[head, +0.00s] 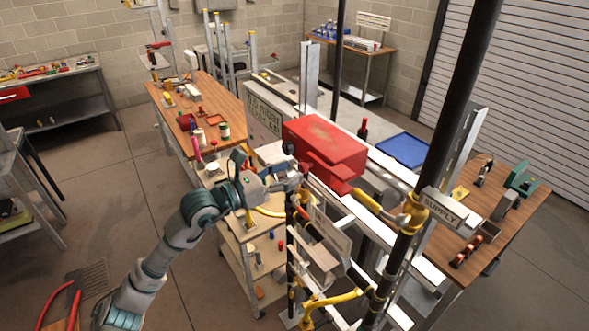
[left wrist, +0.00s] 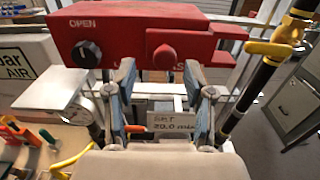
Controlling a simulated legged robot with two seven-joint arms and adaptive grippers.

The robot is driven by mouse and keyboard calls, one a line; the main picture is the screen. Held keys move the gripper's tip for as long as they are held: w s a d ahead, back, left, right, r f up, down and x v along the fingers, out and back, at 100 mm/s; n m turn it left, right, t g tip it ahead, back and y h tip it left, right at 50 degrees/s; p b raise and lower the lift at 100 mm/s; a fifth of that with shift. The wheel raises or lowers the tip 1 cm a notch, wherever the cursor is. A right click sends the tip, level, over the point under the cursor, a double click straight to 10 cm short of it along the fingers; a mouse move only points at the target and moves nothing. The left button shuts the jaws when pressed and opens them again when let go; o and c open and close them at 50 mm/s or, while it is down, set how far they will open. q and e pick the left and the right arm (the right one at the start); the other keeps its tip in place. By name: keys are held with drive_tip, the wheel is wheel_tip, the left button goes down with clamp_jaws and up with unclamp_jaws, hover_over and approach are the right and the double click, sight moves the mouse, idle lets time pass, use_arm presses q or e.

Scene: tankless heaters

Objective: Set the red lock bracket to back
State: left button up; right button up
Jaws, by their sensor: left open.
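The red lock bracket (head: 325,148) is a large red box-like body in the middle of the head view. In the left wrist view the red bracket (left wrist: 120,38) spans the top, with the word OPEN, a black round knob (left wrist: 87,53) at its left and a red knob (left wrist: 165,56) near the middle. My left gripper (head: 301,178) is just in front of and below it in the head view. In the left wrist view my left gripper (left wrist: 160,74) is open, its two fingers apart on either side below the red knob, with nothing between the tips. Contact cannot be told. My right gripper is not seen.
A black pipe (head: 432,165) with yellow valve handles (head: 378,208) stands to the right. A wooden table (head: 195,100) with small items is at left, and another wooden table (head: 490,210) at right. A small cart (head: 255,250) stands below my left arm. A label (left wrist: 172,121) hangs below the bracket.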

use_arm(q)
drive_tip(key=v, duration=0.8)
drive_tip(key=shift+s+a, duration=0.2)
drive_tip(key=shift+s, duration=0.15)
